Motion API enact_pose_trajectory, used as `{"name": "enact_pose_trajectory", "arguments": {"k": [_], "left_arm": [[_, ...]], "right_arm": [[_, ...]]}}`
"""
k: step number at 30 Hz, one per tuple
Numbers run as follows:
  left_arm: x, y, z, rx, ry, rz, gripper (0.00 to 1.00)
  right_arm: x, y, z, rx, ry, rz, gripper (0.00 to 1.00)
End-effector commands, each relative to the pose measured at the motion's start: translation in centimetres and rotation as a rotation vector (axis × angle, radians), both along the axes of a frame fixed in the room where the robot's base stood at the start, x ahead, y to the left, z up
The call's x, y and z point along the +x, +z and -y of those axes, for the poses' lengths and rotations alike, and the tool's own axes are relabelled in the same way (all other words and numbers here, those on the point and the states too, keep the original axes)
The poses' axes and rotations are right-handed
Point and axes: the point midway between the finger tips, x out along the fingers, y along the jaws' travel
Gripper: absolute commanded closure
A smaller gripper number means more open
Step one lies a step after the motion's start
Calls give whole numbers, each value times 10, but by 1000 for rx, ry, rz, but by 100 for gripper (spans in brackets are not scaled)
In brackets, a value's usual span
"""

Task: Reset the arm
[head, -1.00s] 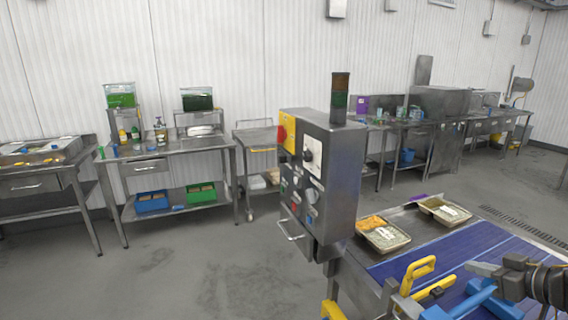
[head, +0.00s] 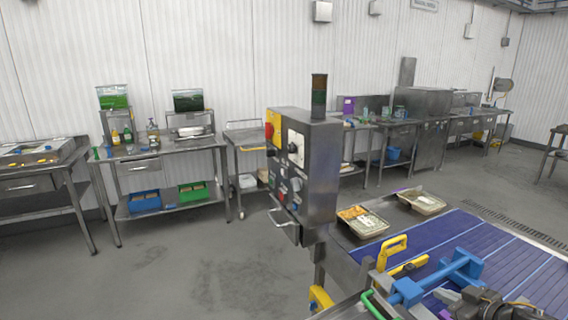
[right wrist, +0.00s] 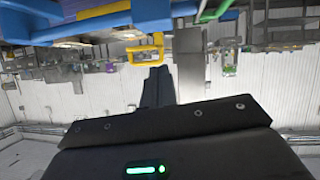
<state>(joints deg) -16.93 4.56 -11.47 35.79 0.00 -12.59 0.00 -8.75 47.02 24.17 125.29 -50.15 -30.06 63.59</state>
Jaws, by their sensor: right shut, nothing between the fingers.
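My right gripper (head: 448,297) is low at the right of the head view, over the near part of the blue conveyor belt (head: 527,256). Its dark fingers also show in the right wrist view (right wrist: 156,86), together and pointing away from the camera, with nothing between them. Part of the right arm is cut off by the bottom edge of the head view. My left gripper is in neither view.
A control box (head: 316,170) stands left of the belt. Two filled trays, one left (head: 363,222) and one right (head: 422,202), sit at the belt's far end. Yellow (head: 392,252) and blue (head: 440,280) frame parts lie close to my right gripper. Open floor (head: 190,270) is at left.

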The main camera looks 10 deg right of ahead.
Motion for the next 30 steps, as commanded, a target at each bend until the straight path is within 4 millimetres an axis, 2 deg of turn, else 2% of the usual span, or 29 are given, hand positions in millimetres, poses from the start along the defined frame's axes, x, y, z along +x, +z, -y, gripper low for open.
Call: {"name": "enact_pose_trajectory", "arguments": {"k": [1, 5, 8, 13, 19, 27, 30], "left_arm": [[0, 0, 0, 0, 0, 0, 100], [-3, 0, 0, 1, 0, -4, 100], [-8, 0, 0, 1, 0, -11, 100], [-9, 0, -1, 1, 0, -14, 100], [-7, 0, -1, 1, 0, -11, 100], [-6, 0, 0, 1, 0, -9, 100], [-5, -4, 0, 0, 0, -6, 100]], "right_arm": [[-7, -18, -9, -9, -17, -12, 100], [-26, -60, -31, -58, -76, -53, 100], [-51, -95, -54, -93, -128, -123, 100], [-116, -153, -103, -130, -194, -336, 100], [-183, -186, -151, -124, -188, -575, 100], [-254, -201, -208, -61, -111, -827, 100], [-246, -234, -207, -71, -109, -840, 100]]}}
